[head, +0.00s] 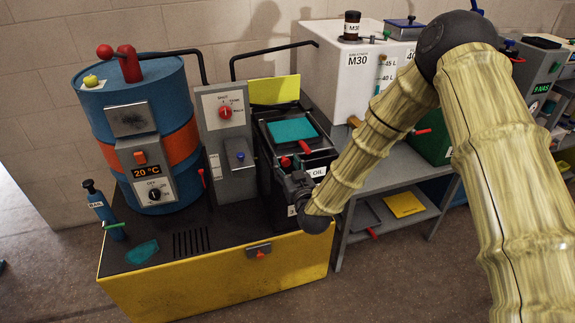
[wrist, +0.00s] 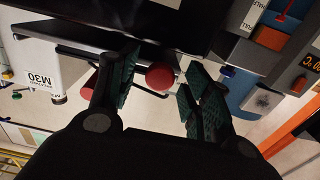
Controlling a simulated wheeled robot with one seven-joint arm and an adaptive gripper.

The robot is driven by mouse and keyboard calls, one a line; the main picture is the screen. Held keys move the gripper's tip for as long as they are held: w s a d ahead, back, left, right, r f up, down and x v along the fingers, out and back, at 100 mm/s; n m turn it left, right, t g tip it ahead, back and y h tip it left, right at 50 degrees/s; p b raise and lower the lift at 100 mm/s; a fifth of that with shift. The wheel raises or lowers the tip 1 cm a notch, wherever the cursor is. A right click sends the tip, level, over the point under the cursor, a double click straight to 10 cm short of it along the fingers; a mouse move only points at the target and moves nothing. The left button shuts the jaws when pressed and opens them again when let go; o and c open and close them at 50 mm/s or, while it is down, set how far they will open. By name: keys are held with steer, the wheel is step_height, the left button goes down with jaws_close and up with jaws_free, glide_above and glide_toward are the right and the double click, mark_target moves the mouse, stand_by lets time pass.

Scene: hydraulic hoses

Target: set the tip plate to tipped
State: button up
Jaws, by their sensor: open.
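I cannot tell for sure which part is the tip plate. A black unit (head: 262,133) with a teal panel (head: 292,130) on its sloped top stands at the right of the yellow-sided base. A red knob (head: 285,161) sits at its front, and a red handle (head: 305,147) lies just right of it. My gripper (head: 289,178) is at the front of this unit, close to the knob. In the wrist view my gripper (wrist: 158,88) is open, with a round red knob (wrist: 160,76) between its fingers. Contact with the knob cannot be told.
A blue drum (head: 150,110) with an orange band and a grey control panel (head: 228,135) stand to the left. A white M30 tank (head: 340,65) stands on a grey bench to the right. A small blue bottle (head: 100,205) is at the base's left edge. Open floor lies in front.

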steer(key=shift+w, duration=0.1)
jaws_close()
steer(key=shift+r, duration=0.15)
